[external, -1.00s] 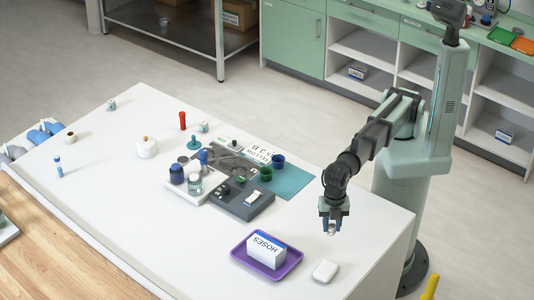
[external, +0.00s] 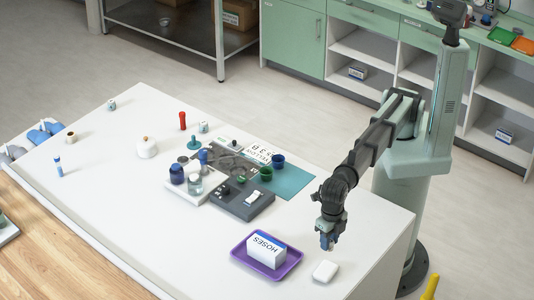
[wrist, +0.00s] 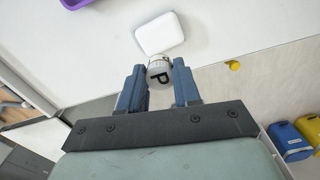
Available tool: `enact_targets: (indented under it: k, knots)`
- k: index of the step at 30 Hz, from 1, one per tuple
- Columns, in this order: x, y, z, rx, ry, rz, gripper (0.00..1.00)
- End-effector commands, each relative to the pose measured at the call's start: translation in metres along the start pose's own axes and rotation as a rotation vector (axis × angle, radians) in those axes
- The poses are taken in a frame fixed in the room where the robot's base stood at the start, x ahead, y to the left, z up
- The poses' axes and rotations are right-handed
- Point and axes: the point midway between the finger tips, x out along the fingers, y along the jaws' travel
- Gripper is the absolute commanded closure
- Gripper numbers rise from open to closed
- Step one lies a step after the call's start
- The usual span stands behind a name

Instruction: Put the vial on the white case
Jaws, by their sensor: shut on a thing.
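The white case (external: 325,271) lies flat near the front right of the white table, right of the purple tray. It also shows in the wrist view (wrist: 159,34), just beyond the fingertips. My gripper (external: 327,240) is above the table, a little behind the case in the external view. In the wrist view my gripper (wrist: 160,80) is shut on the vial (wrist: 159,72), whose pale round top bears a dark letter P. The vial is held between the blue fingers, apart from the case as far as I can tell. In the external view the fingers mostly hide the vial.
A purple tray (external: 239,259) with a HOSES box (external: 267,251) stands left of the case. A dark grey device (external: 244,205), bottles and cups stand farther back. The table (external: 365,245) is bare around the case on the right.

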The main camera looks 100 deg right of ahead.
Motion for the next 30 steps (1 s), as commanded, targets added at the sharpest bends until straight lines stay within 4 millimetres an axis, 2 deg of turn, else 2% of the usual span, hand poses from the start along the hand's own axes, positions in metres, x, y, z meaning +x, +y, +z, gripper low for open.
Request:
enact_targets:
  k: [10, 17, 24, 30]
  knots:
    - [0.051, -0.001, 0.001, -0.001, -0.001, -0.001, 0.96]
    - [0.068, 0.0, 0.0, 0.0, 0.0, 0.0, 0.96]
    - [0.095, 0.0, 0.0, 0.0, 0.0, 0.0, 0.96]
    - [0.096, 0.0, 0.0, 0.0, 0.0, 0.001, 0.96]
